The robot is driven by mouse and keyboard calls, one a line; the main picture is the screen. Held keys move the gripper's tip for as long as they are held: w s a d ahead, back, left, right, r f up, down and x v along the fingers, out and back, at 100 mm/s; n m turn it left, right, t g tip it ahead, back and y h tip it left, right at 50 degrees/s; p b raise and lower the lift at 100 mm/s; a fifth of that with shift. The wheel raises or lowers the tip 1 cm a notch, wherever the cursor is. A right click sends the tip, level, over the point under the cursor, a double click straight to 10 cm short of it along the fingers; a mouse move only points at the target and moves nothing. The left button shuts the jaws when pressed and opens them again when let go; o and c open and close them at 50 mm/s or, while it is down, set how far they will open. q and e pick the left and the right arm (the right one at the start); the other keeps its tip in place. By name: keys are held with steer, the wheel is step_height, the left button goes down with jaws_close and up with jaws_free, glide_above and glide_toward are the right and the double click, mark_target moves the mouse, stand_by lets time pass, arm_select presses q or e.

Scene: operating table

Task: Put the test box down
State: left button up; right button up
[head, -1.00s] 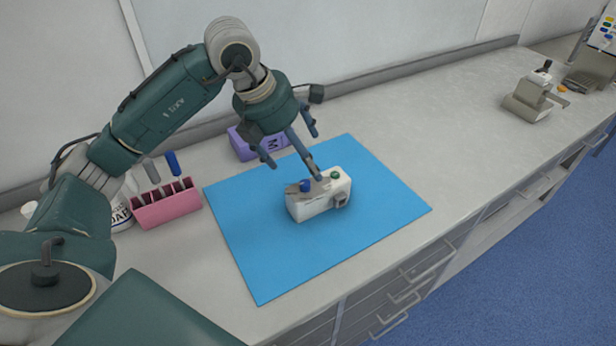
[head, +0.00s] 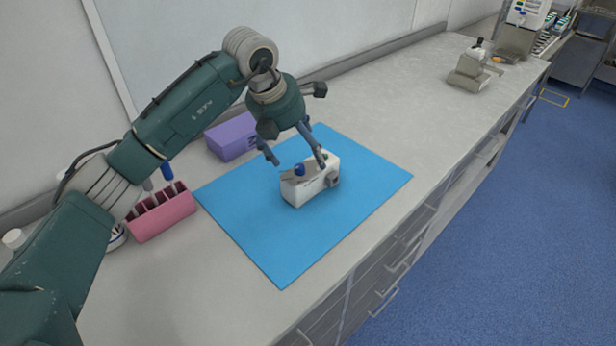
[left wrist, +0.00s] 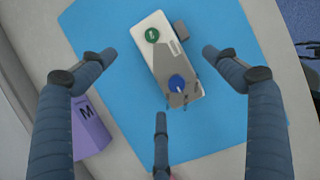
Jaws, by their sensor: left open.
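The test box (head: 296,193) is white, with a blue knob (head: 299,169) on top and a grey part on one side. It rests on the blue mat (head: 262,246). In the left wrist view the box (left wrist: 150,35) also shows a green round button and a grey plate under the blue knob. My left gripper (head: 298,159) is just above the box, open. In the wrist view its fingers are spread around the box outline, apart from its sides. One finger hides part of the box top in the head view. My right gripper is not in view.
A pink rack (head: 165,219) with upright tools stands left of the mat, and a purple box (head: 230,138) marked M is behind it. A grey and white device (head: 474,69) stands at the far end of the counter. The mat's front half is clear.

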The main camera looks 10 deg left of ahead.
mark_target(307, 163)
arm_select(q)
steer(key=shift+w+d+f, duration=0.1)
steer(key=shift+w+f, duration=0.15)
steer(key=shift+f, duration=0.4)
steer(key=shift+f+p, duration=0.3)
steer(key=shift+p, duration=0.1)
steer(key=p+x, duration=0.1)
steer(key=x, duration=0.2)
steer(key=shift+w+d+f, duration=0.1)
steer(key=shift+w+f, duration=0.1)
steer(key=shift+f, duration=0.1)
steer(key=shift+w+f+p, duration=0.15)
steer(key=shift+f+p, duration=0.15)
steer(key=shift+f, duration=0.1)
steer(key=shift+c, duration=0.3)
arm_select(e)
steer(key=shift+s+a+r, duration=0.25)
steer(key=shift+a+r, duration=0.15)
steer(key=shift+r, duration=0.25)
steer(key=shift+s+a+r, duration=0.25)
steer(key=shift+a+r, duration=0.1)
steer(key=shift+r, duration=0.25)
arm_select(q)
steer(key=c, duration=1.3)
steer(key=shift+r, duration=0.1)
steer(key=c, duration=0.4)
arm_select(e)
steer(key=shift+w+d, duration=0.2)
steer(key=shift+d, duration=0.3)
